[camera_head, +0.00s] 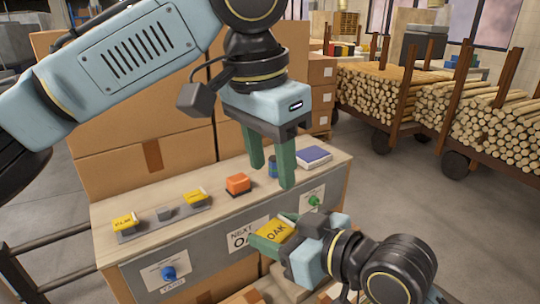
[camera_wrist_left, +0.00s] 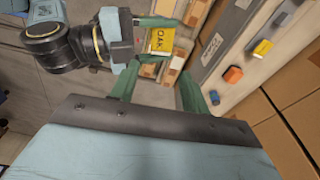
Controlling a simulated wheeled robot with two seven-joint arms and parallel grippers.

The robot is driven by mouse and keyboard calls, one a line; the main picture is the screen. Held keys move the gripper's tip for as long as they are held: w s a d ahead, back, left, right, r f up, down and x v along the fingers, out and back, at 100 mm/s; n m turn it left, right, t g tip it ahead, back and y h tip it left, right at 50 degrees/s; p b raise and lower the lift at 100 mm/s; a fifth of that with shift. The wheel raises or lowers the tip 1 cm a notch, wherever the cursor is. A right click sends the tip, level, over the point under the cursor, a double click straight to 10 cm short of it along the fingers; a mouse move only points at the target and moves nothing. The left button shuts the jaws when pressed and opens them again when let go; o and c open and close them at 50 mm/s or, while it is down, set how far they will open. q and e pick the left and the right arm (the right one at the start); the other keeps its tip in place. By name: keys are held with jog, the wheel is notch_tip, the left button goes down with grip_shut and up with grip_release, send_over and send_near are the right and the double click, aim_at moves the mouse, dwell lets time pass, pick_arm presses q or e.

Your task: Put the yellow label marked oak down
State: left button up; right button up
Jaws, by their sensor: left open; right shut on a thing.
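The yellow label marked OAK (camera_head: 275,232) is between the green fingers of my right gripper (camera_head: 270,238), which is shut on it in front of the bench. The label also shows in the left wrist view (camera_wrist_left: 158,42), with my right gripper (camera_wrist_left: 150,38) around it. My left gripper (camera_head: 268,170) is open and empty above the right part of the bench; its fingers (camera_wrist_left: 158,92) stand apart in the left wrist view. A grey rack (camera_head: 178,222) on the bench bears a yellow label marked ELM (camera_head: 125,222), a second yellow label (camera_head: 195,196) and a bare grey holder (camera_head: 164,213) between them.
On the bench (camera_head: 110,245) are an orange block (camera_head: 238,184), a blue cylinder (camera_head: 273,167) partly behind my left fingers, and a purple-topped pad (camera_head: 313,156). A NEXT sign (camera_head: 240,236), blue knob (camera_head: 168,273) and green knob (camera_head: 313,201) are on the front. Cardboard boxes (camera_head: 130,110) stand behind.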

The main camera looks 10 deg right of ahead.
aim_at(280, 229)
pick_arm(q)
jog(key=f, duration=0.4)
jog(key=d+f, duration=0.1)
jog(key=f, duration=0.3)
jog(key=w+f, duration=0.1)
jog(key=f, duration=0.2)
jog(key=shift+d+f, duration=0.25)
jog(key=shift+f, duration=0.15)
jog(key=shift+s, duration=0.1)
jog(key=c, duration=0.6)
pick_arm(e)
jog(key=o, duration=0.6)
pick_arm(q)
jog(key=shift+c, duration=0.5)
pick_arm(e)
jog(key=o, duration=0.4)
